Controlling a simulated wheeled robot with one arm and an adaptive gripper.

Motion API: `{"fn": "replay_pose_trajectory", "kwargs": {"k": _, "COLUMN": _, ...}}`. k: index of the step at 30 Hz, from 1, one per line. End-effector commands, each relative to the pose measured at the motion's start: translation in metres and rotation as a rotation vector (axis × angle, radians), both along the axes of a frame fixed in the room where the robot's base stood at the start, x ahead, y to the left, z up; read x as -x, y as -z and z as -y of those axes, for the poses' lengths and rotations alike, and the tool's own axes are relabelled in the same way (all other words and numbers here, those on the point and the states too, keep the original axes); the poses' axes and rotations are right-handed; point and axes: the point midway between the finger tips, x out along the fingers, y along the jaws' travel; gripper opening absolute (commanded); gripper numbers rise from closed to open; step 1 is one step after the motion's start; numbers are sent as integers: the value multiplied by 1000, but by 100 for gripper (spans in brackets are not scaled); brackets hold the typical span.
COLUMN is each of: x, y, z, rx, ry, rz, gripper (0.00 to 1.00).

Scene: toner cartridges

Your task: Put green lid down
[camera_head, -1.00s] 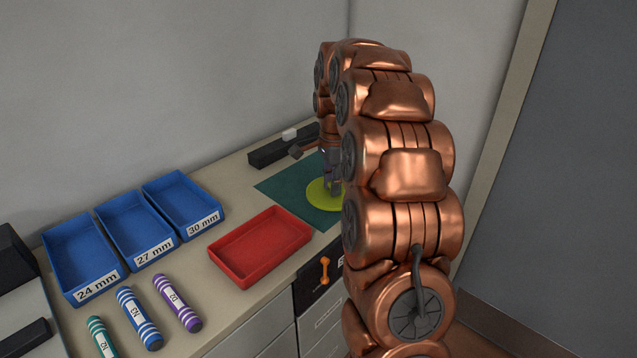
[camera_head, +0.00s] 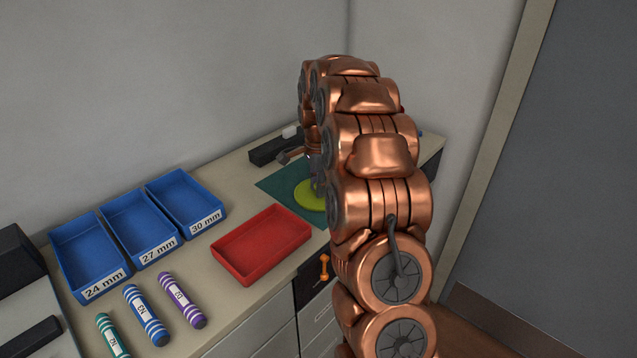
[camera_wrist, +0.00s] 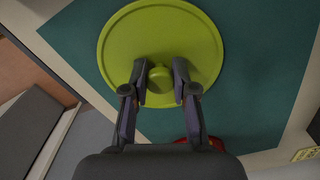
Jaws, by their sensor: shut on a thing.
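The green lid (camera_head: 309,197) is a round yellow-green disc with a raised rim and a central knob. It is over the dark green mat (camera_head: 278,186) on the counter; I cannot tell whether it touches the mat. In the wrist view the lid (camera_wrist: 160,25) fills the upper middle above the mat (camera_wrist: 262,100). My gripper (camera_wrist: 160,84) has its two fingers on either side of the knob and is shut on it. In the head view my arm hides the right part of the lid and most of the gripper.
A red tray (camera_head: 262,277) lies just left of the mat. Blue bins (camera_head: 120,287) labelled 24, 27 and 30 mm stand further left, with striped cartridges (camera_head: 182,300) in front. A dark block (camera_head: 270,152) sits behind the mat. The counter's front edge is close by.

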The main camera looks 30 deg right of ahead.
Motion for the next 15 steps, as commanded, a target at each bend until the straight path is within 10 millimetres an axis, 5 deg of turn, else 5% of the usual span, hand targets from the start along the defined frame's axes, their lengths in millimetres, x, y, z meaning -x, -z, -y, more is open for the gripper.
{"fn": "replay_pose_trajectory", "kwargs": {"k": 8, "x": 0, "y": 4, "z": 0, "rx": 0, "ry": 0, "rz": 0, "gripper": 0}}
{"fn": "replay_pose_trajectory", "kwargs": {"k": 9, "x": 0, "y": 3, "z": 0, "rx": 0, "ry": 0, "rz": 0, "gripper": 30}}
{"fn": "replay_pose_trajectory", "kwargs": {"k": 15, "x": 0, "y": 3, "z": 0, "rx": 0, "ry": 0, "rz": 0, "gripper": 51}}
